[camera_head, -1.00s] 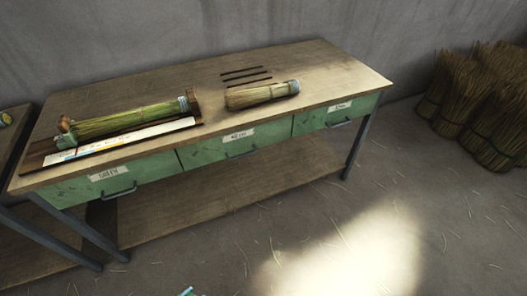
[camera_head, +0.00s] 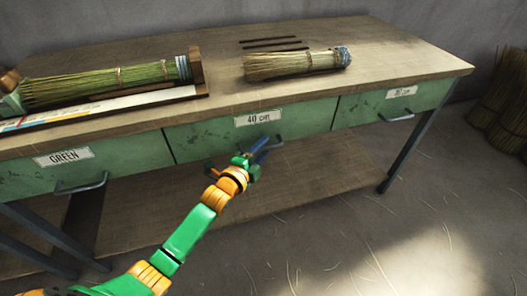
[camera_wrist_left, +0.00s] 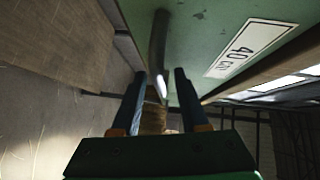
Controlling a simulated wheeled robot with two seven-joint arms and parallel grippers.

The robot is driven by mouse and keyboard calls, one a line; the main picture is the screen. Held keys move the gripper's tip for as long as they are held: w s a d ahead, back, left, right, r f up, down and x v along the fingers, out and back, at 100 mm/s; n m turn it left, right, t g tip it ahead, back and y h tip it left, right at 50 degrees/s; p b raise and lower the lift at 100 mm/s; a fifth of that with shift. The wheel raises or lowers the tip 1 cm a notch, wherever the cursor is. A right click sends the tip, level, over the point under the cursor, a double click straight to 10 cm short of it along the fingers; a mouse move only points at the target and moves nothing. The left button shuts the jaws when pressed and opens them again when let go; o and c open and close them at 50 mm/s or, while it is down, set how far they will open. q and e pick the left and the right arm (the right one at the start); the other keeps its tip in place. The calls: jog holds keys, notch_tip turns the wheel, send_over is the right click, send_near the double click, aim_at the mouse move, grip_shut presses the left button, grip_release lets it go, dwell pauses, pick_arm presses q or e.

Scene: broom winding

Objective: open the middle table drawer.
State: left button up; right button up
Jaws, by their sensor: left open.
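The middle drawer (camera_head: 212,138) is a green front labelled "40 cm", flush with its neighbours and shut. Its dark bar handle (camera_head: 278,144) is partly hidden behind my left gripper (camera_head: 260,150). In the left wrist view the drawer front (camera_wrist_left: 210,30) fills the upper right, with the label at right. There the handle (camera_wrist_left: 158,45) runs between the two open fingers of the left gripper (camera_wrist_left: 163,85). I cannot tell whether a finger touches it. My right gripper is in neither view.
The table top (camera_head: 400,60) carries a green broom bundle (camera_head: 100,83) in a wooden holder, a paler bundle (camera_head: 290,64) and dark strips. The "GREEN" drawer (camera_head: 110,155) and the right drawer (camera_head: 360,108) flank the middle one. A lower shelf (camera_head: 300,175) lies below. Open floor is in front.

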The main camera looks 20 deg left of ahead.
pick_arm(q)
grip_shut()
dwell(0.6)
dwell(0.4)
dwell(0.5)
